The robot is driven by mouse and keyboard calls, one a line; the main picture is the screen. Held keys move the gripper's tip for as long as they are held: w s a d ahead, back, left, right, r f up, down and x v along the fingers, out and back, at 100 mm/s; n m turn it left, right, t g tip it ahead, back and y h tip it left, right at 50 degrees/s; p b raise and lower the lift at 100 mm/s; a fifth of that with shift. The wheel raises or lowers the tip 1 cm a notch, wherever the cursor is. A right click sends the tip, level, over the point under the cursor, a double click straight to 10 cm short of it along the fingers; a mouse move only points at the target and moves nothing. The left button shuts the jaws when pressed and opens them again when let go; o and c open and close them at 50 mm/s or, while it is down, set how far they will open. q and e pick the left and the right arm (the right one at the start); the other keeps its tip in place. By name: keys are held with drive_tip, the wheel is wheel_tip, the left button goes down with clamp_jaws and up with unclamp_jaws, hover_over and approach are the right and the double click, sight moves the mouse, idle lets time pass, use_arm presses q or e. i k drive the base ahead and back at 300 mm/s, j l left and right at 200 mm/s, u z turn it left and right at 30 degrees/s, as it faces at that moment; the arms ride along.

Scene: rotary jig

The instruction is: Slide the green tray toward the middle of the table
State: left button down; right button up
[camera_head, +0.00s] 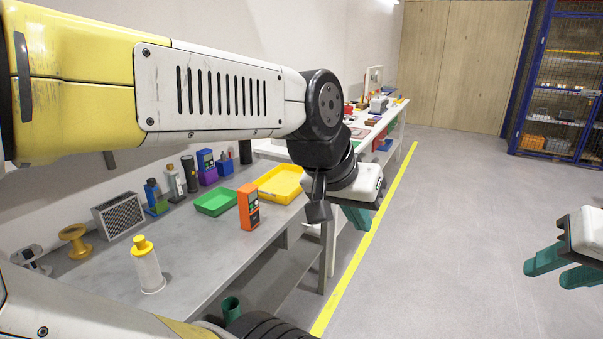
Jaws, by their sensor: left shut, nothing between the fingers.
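The green tray (216,202) is a small, shallow, empty tray lying flat on the grey table (205,250). A yellow tray (280,184) is behind it to the right, and an orange device (249,207) stands close to its right. My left gripper (358,220) has teal fingers and is shut and empty. It hangs past the table's right edge, well to the right of the green tray and apart from it. My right gripper (553,272) is open and empty over the floor at the far right.
A clear bottle with a yellow cap (148,265) stands at the table front. A yellow spool (75,241), a grey vented box (118,215) and several bottles line the wall side. The table between bottle and green tray is clear. A white bench (365,142) stands beyond.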

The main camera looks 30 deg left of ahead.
sight(216, 202)
drive_tip(key=i+u, duration=0.15)
drive_tip(key=i, duration=0.45)
drive_tip(key=i+l+u, duration=0.15)
drive_tip(key=i, duration=0.45)
drive_tip(key=i+j+u, duration=0.1)
drive_tip(key=i+u, duration=0.2)
drive_tip(key=u, duration=0.15)
drive_tip(key=i+u, duration=0.3)
drive_tip(key=u, duration=0.15)
drive_tip(key=i+u, duration=0.6)
drive_tip(key=u, duration=0.15)
